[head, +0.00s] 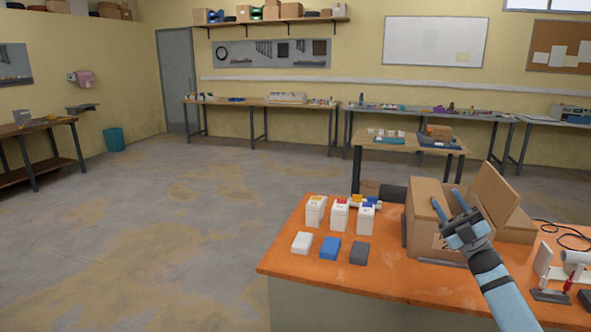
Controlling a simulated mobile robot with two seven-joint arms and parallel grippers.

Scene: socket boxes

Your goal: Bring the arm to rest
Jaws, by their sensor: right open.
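My right gripper (448,205) is in the head view at the right, its two fingers apart and nothing between them. It shows in front of the open cardboard box (422,192) on the orange table (330,283) and covers part of it. My right arm reaches up from the lower right edge. My left gripper is not in view.
Three white boxes with coloured tops (340,215) stand left of the cardboard box. A white block (302,243), a blue block (330,248) and a dark grey block (360,253) lie before them. A red-and-white device (571,274) and black cable (565,236) are at right. The floor at left is clear.

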